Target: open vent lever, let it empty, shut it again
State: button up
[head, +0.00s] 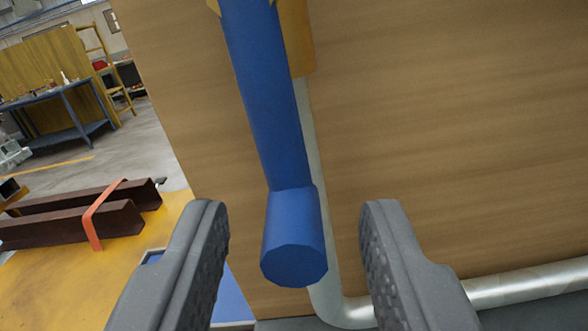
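The blue vent lever (262,100) hangs down from the top of the head view, tilted slightly. It ends in a thicker blue cylindrical grip (294,235). My gripper (300,225) is open, with one dark finger on each side of the grip. Gaps show between the grip and both fingers, and no contact is visible. The lever's upper end and pivot are mostly out of view; a yellow part (297,38) shows behind it.
A wooden panel (450,130) stands behind the lever. A silver pipe (520,285) runs down it and bends right near the floor. At left, dark beams (75,220) with an orange strap (97,213) lie on a yellow surface (80,285). A blue workbench (60,105) stands farther back.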

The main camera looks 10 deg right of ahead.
jog(key=shift+w+d, duration=0.25)
jog(key=shift+w, duration=0.4)
grip_shut()
jog(key=shift+d, duration=0.1)
